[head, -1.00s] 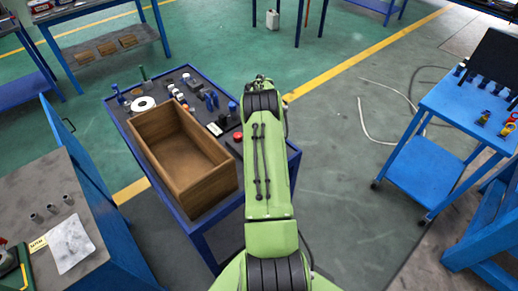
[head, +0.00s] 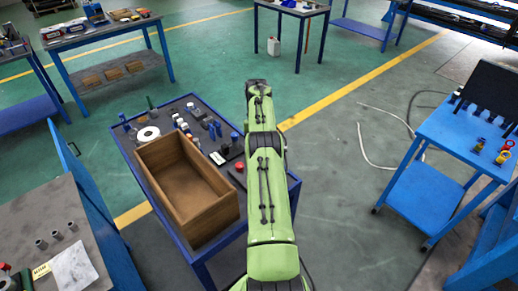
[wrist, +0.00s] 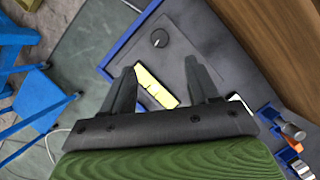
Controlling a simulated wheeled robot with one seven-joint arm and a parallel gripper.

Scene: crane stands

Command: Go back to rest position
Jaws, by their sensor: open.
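My green arm stretches forward in the middle of the head view, beside the right edge of a blue workbench; my gripper is hidden there behind the arm. In the wrist view my gripper (wrist: 163,80) shows two dark fingers spread apart with nothing held between them. Beyond the fingers is the dark top of the workbench (wrist: 193,28). A yellow and white item (wrist: 155,87) lies there, seen between the fingers and apart from them. A small round black knob (wrist: 159,38) lies farther up.
An empty wooden box (head: 187,187) stands on the workbench, with small tools and parts behind it. A blue cart (head: 415,190) stands at right, and a grey-topped cabinet (head: 40,215) at left. Cables (head: 362,150) lie on the floor.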

